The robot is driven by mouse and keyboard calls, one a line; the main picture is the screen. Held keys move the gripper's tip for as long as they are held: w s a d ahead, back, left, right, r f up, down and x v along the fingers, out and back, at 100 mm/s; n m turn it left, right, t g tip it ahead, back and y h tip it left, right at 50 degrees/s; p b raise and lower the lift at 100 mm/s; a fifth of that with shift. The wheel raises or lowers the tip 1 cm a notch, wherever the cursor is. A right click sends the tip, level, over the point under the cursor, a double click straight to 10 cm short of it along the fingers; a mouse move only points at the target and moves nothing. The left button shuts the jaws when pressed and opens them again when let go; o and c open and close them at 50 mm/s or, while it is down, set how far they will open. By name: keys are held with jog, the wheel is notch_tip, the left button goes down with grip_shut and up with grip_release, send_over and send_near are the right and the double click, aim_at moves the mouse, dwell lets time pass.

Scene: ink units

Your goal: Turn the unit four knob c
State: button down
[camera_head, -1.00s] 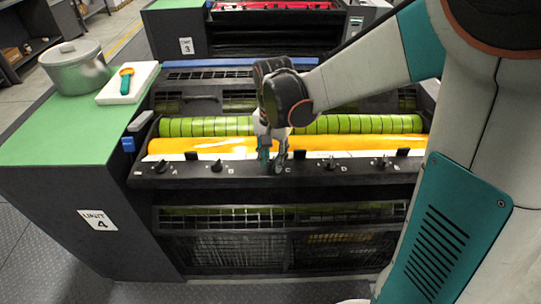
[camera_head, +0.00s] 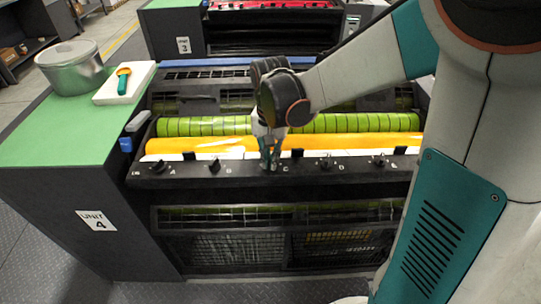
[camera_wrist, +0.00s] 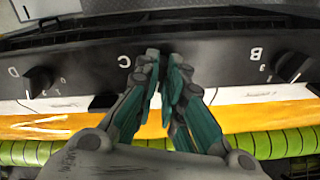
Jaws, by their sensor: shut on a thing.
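The unit four machine, marked by a white "UNIT 4" label (camera_head: 96,220), has a black front rail (camera_head: 240,170) with a row of lettered knobs. My gripper (camera_head: 270,165) is at the C position on this rail, pointing down. In the wrist view my gripper (camera_wrist: 166,65) has its teal fingers close together beside the printed C, shut on knob C. The fingers hide the knob, so its angle cannot be told. Knob B (camera_wrist: 290,66) and knob D (camera_wrist: 40,80) stand free on either side.
Knob A (camera_head: 158,167) and knob E (camera_head: 379,160) are further along the rail. Behind it lie a yellow-orange roller (camera_head: 220,144) and a green roller (camera_head: 210,125). A pot (camera_head: 72,68) and a white board (camera_head: 125,84) rest on the green top (camera_head: 70,135). Unit three stands behind.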

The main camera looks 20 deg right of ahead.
jog(key=n, duration=0.4)
jog(key=shift+p, duration=0.35)
jog(key=shift+d+n, duration=0.1)
jog(key=shift+n, duration=1.9)
jog(key=c, duration=1.7)
grip_release()
notch_tip(320, 180, up, 12)
jog(key=shift+s, duration=0.15)
